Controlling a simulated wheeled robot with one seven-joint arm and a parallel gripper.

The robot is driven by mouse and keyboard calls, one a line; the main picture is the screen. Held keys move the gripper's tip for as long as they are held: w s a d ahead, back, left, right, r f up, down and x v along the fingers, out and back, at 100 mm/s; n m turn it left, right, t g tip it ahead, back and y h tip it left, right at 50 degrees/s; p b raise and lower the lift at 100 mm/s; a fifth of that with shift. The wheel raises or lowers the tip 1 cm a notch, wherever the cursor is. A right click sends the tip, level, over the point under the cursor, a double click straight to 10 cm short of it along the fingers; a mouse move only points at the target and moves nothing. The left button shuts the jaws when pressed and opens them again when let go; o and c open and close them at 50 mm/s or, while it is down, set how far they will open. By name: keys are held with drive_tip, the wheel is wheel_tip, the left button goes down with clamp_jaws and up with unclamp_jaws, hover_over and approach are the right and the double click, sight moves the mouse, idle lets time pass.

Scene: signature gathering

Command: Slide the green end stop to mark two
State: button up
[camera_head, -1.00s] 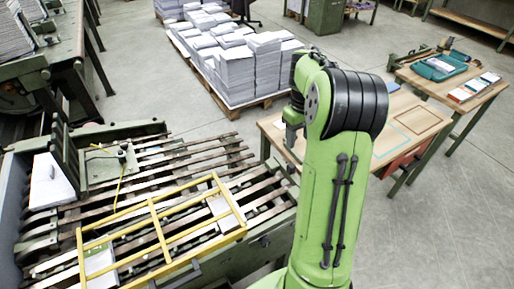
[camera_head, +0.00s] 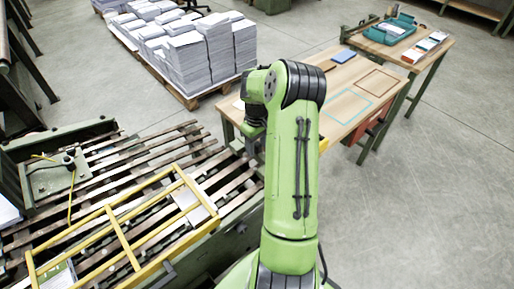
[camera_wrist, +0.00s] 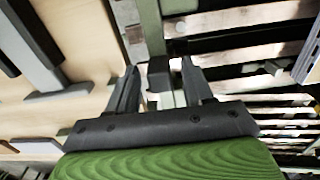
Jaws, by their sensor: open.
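A grey-green plate with a dark knob (camera_head: 68,160) and a yellow cable stands on the slatted bed (camera_head: 150,160) at the left of the head view. I cannot tell whether it is the green end stop, and I can read no mark two. My gripper (camera_wrist: 160,88) is open in the wrist view, its two dark fingers apart. A dark block (camera_wrist: 160,72) shows between the fingers, in front of a green beam (camera_wrist: 150,25). I cannot tell whether the fingers touch it. In the head view my arm mostly hides the gripper, near the wooden bench's left end.
A yellow frame (camera_head: 119,232) lies across the slatted bed. A wooden bench (camera_head: 345,93) with a blue pad (camera_head: 343,56) stands at the right, with a teal case (camera_head: 389,31) beyond. Paper stacks (camera_head: 202,60) fill a pallet behind. Open floor lies at the right.

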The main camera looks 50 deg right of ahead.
drive_tip(key=shift+f, duration=0.1)
clamp_jaws()
idle(0.3)
drive_tip(key=a, duration=0.3)
drive_tip(key=shift+w+a, duration=0.2)
unclamp_jaws()
drive_tip(key=shift+a, duration=0.15)
